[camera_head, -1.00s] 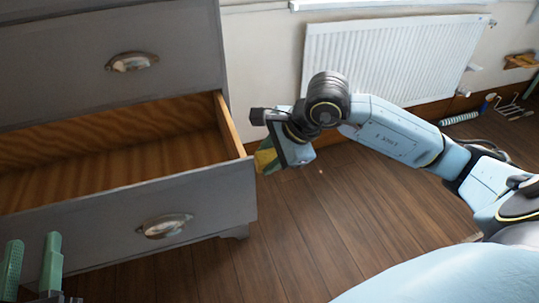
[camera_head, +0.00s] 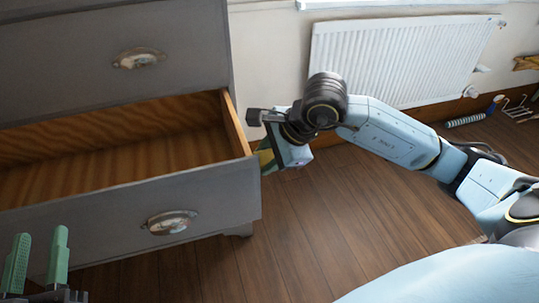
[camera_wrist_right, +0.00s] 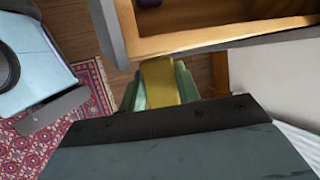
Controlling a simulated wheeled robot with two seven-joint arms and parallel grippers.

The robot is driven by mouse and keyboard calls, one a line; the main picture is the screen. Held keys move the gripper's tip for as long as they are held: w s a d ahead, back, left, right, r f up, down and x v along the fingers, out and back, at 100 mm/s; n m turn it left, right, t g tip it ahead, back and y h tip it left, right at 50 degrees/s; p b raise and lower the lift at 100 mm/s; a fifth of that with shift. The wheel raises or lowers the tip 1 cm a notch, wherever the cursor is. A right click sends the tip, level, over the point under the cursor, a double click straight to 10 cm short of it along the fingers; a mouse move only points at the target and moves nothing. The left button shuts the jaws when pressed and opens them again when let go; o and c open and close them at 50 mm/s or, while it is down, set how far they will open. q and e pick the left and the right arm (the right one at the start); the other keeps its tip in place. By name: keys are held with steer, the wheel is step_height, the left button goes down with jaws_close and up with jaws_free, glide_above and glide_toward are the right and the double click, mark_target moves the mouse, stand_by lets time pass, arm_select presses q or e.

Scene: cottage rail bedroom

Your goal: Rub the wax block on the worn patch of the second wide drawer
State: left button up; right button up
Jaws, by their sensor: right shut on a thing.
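The open wide drawer (camera_head: 130,222) of the grey dresser has a bare wood interior and a cup handle (camera_head: 170,222). My right gripper (camera_head: 265,157) is shut on the yellow wax block (camera_wrist_right: 160,84), just outside the drawer's right side. In the right wrist view the block sits between the green fingers, close to the drawer's wooden side edge (camera_wrist_right: 230,40); I cannot tell whether they touch. In the head view the drawer front and gripper hide most of the block. I cannot make out a worn patch. My left gripper (camera_head: 39,250) is open and empty in front of the drawer.
A closed drawer (camera_head: 80,60) sits above the open one. A white radiator (camera_head: 400,60) stands along the wall behind my right arm. A red patterned rug (camera_wrist_right: 40,140) lies on the floor.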

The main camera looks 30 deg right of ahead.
steer(key=shift+a, duration=0.25)
steer(key=shift+w, duration=0.15)
steer(key=shift+w+d+b, duration=0.95)
steer(key=shift+w+d, duration=0.75)
steer(key=shift+w, duration=5.3)
steer(key=shift+s+a+b, duration=0.1)
steer(key=shift+s+a, duration=0.45)
steer(key=shift+s, duration=1.8)
steer(key=shift+s+a+b, duration=0.1)
steer(key=shift+s+a, duration=0.5)
steer(key=shift+s, duration=1.8)
steer(key=shift+s+a+b, duration=0.1)
steer(key=shift+s+a, duration=0.45)
steer(key=shift+s, duration=1.8)
